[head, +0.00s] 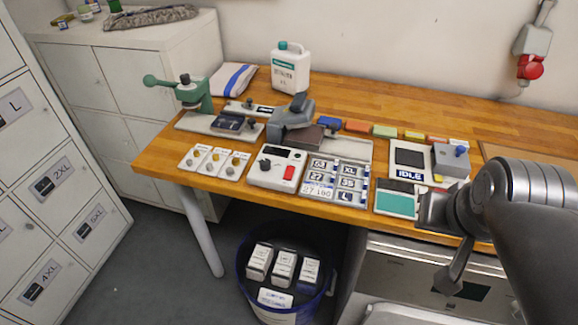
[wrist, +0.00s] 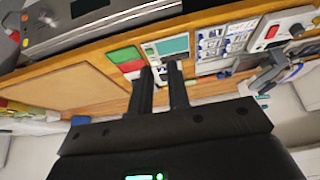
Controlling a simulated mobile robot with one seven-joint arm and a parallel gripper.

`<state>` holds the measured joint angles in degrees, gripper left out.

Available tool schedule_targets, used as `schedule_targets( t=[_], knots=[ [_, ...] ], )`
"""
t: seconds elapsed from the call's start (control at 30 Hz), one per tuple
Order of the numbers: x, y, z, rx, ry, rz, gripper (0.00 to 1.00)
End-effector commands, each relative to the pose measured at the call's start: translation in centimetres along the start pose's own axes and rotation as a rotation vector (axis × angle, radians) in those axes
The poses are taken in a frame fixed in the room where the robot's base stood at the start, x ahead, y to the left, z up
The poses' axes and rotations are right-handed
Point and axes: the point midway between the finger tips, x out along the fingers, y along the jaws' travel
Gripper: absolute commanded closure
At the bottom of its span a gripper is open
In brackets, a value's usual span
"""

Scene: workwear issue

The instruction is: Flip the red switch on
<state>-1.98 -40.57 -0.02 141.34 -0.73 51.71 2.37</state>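The red switch (head: 289,173) is a small red rocker on the white control box (head: 262,181) at the front edge of the workbench. A black knob and a dark display sit beside it. I cannot tell which way the rocker is tipped. The switch also shows at the upper right of the wrist view (wrist: 271,32). My gripper (wrist: 158,67) has two dark parallel fingers with a narrow gap and nothing visible between them. In the head view my arm's end is over the bench's right part, clear of the switch and to its right; the fingertips are not clearly seen there.
A label panel (head: 337,180) and a teal-topped device (head: 396,203) lie between my arm and the control box. A grey clamp-like tool (head: 292,122) stands behind the box, a green press (head: 193,92) at left. A blue bin (head: 241,265) stands below. A red wall plug (head: 531,68) hangs at right.

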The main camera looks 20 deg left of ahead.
Motion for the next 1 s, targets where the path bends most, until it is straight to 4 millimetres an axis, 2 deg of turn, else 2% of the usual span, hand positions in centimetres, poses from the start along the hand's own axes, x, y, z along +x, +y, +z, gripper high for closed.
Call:
schedule_targets(
  t=[0.2, 0.47, 0.7, 1.0],
  knots=[
    [0.7, -3.0, -4.4, -0.004, -0.041, -0.016, 1.00],
    [2.4, -8.5, -9.5, -0.001, -0.084, -0.021, 1.00],
    [4.7, -15.2, -13.1, -0.002, -0.113, -0.016, 1.00],
    [8.0, -25.0, -15.1, -0.006, -0.133, -0.003, 1.00]
  ],
)
